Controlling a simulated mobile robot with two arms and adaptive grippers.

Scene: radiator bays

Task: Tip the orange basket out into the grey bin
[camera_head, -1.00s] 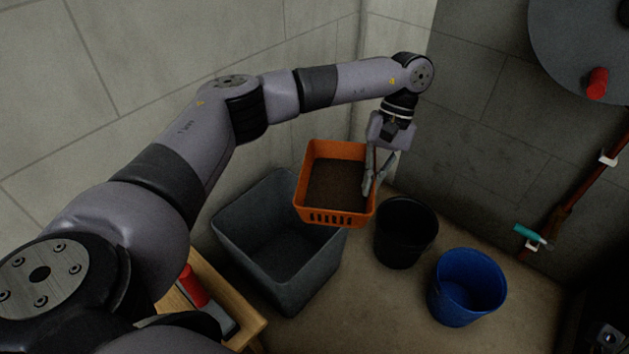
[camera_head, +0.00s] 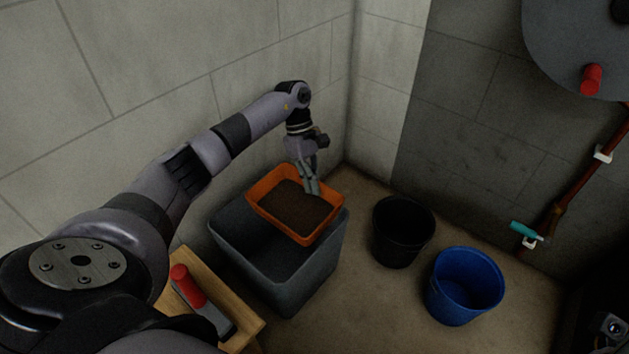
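The orange basket (camera_head: 256,212), filled with brown granular material (camera_head: 296,206), is in the head view just left of centre. It hangs over the open top of the grey bin (camera_head: 291,283), with its near right corner lower in the picture. The basket hides part of the bin's opening. My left gripper (camera_head: 313,186) reaches down to the basket's far right wall, with its fingers close together on the rim, and appears to hold it. The material is still inside the basket.
A black bucket (camera_head: 381,232) and a blue bucket (camera_head: 436,304) stand on the floor right of the bin. A wooden bench (camera_head: 240,301) with a red-handled tool (camera_head: 185,284) is at lower left. Walls rise behind; a pipe with a teal-handled valve (camera_head: 525,231) is at right.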

